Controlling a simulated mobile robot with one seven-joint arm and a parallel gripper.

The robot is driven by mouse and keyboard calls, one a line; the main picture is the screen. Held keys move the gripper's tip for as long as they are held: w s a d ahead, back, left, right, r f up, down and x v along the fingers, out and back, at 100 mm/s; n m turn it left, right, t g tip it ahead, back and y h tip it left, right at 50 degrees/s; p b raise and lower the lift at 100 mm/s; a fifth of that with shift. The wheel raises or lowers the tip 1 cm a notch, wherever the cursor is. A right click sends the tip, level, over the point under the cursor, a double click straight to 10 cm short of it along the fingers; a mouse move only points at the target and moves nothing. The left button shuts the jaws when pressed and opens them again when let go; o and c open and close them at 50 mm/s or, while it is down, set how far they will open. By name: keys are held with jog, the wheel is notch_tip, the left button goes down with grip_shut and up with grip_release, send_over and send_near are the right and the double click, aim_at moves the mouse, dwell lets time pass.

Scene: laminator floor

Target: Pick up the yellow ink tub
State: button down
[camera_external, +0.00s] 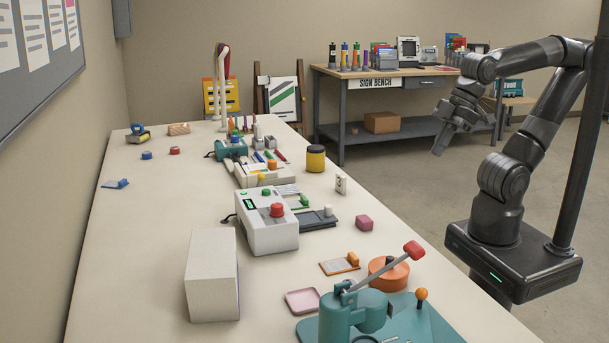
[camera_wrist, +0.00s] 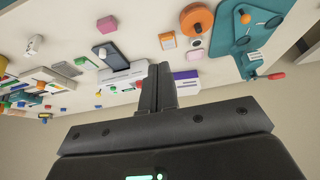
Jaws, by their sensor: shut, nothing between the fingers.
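The yellow ink tub (camera_external: 316,160), a short cylinder with a dark lid, stands upright on the long white table, near its right edge. My gripper (camera_external: 466,146) is raised in the air to the right of the table, well apart from the tub. In the wrist view its fingers (camera_wrist: 158,85) are pressed together with nothing between them. I cannot pick out the tub for certain in the wrist view.
Near the tub are a small white item (camera_external: 341,184), a pink block (camera_external: 364,223) and a white machine with a red button (camera_external: 268,222). A teal press (camera_external: 345,318) stands at the front. The sign bench (camera_external: 376,82) is behind.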

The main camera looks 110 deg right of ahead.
jog(key=c, duration=2.1)
grip_release()
jog(key=shift+c, duration=0.2)
jog(key=o, duration=1.9)
